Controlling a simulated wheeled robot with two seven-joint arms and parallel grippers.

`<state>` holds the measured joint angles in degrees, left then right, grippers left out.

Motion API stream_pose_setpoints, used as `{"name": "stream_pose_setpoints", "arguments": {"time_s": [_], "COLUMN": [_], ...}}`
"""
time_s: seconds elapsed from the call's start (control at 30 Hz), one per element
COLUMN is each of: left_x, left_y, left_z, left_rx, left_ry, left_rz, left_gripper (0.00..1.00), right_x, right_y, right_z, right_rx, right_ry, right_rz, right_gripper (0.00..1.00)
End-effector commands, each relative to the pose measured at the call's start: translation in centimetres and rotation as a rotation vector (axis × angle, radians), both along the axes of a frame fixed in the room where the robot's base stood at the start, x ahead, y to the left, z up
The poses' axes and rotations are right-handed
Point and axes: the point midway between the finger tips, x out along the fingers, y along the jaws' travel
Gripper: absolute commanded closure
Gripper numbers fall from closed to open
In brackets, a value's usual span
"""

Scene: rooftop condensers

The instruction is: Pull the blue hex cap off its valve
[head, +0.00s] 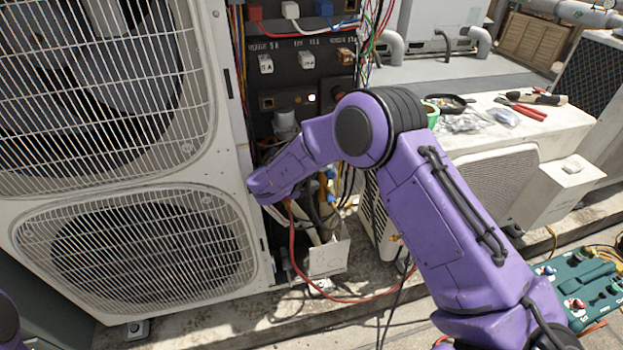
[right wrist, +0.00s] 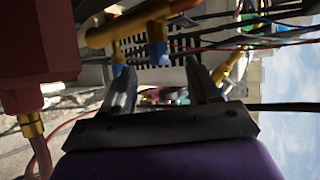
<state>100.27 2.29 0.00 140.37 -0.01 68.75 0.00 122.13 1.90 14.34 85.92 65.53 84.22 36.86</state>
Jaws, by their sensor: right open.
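Two blue hex caps sit on brass valve fittings in the right wrist view. One cap (right wrist: 159,54) appears between the fingertips, on a brass stub; the other cap (right wrist: 118,70) is by the left finger's tip. I cannot tell which one the task means. In the head view, blue caps (head: 331,197) show beside the brass pipework, partly behind my arm. My right gripper (right wrist: 158,70) is open with dark fingers and nothing held; the gap to the cap is unclear. Its fingers are hidden in the head view. My left gripper is out of view.
The condenser (head: 232,215) with two fan grilles stands left. An electrical panel (head: 290,85) with loose wires is above the valves. A red hose (head: 292,245) hangs below. Pliers (head: 525,108) lie on a white unit at right; a green case (head: 580,285) sits lower right.

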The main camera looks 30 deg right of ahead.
Motion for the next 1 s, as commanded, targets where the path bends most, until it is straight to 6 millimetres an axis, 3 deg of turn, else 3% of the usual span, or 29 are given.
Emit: {"name": "stream_pose_setpoints", "arguments": {"time_s": [0.23, 0.53, 0.57, 0.73, 0.87, 0.9, 0.97, 1.0], "left_x": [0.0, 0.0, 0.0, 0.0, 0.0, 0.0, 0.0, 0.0], "left_y": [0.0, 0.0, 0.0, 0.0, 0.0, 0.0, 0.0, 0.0], "left_z": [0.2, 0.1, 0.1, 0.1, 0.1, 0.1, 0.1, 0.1], "left_rx": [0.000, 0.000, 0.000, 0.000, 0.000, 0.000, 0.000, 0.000], "left_ry": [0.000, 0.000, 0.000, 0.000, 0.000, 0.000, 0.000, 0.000], "left_rz": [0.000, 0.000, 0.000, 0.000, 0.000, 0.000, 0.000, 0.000], "left_gripper": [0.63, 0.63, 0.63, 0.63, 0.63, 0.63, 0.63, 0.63], "right_x": [1.0, 1.2, 1.2, 1.2, 1.2, 1.2, 1.2, 1.2], "right_y": [-3.1, -3.5, -3.5, -3.5, -3.5, -3.5, -3.5, -3.5], "right_z": [-1.7, -2.0, -2.0, -2.0, -2.0, -2.0, -2.0, -2.0], "right_rx": [-0.002, -0.003, -0.003, -0.003, -0.003, -0.003, -0.003, -0.003], "right_ry": [0.002, 0.004, 0.004, 0.005, 0.005, 0.005, 0.005, 0.005], "right_rz": [0.002, 0.004, 0.004, 0.005, 0.005, 0.005, 0.005, 0.005], "right_gripper": [0.40, 0.40, 0.43, 0.98, 0.99, 0.78, 0.97, 1.00]}}
